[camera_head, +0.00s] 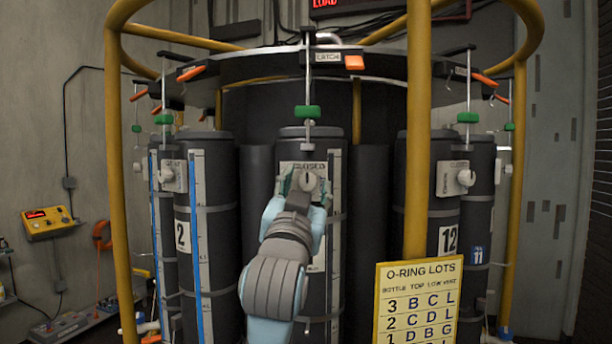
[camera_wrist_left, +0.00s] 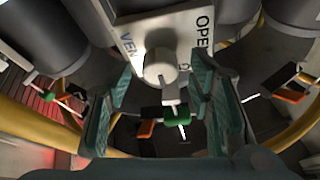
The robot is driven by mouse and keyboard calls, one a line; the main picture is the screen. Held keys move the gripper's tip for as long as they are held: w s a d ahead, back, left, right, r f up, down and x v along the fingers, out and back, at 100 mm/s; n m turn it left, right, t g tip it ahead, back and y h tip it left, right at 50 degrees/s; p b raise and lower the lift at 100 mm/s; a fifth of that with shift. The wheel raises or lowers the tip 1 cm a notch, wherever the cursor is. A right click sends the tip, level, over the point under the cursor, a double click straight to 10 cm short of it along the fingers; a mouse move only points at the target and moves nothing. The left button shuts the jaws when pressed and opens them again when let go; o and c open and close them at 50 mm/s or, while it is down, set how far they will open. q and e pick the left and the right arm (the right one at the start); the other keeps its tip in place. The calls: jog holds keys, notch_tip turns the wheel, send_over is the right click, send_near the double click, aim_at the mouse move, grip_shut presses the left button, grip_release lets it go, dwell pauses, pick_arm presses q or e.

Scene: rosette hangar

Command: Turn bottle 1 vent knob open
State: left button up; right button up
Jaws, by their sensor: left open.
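The middle dark bottle (camera_head: 292,133) stands between bottle 2 and bottle 12; my arm hides where its number would be. Its pale vent knob (camera_head: 308,181) sits on a light plate near the bottle's top. In the left wrist view the round knob (camera_wrist_left: 160,67) is in front of the plate (camera_wrist_left: 186,32) marked VENT and OPEN. My left gripper (camera_head: 302,184) is at the knob. In the wrist view its teal fingers (camera_wrist_left: 160,82) are open, one on each side of the knob, with gaps showing. My right gripper is not in view.
Bottle 2 (camera_head: 205,250) is at left and bottle 12 (camera_head: 429,215) at right. A yellow post (camera_head: 418,120) and the O-ring lots sign (camera_head: 417,300) stand at front right. A green piece (camera_head: 307,112) on a rod hangs above the middle bottle.

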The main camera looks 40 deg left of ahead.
pick_arm(q)
jog(key=shift+w+a, duration=0.1)
jog(key=shift+w, duration=0.15)
grip_shut()
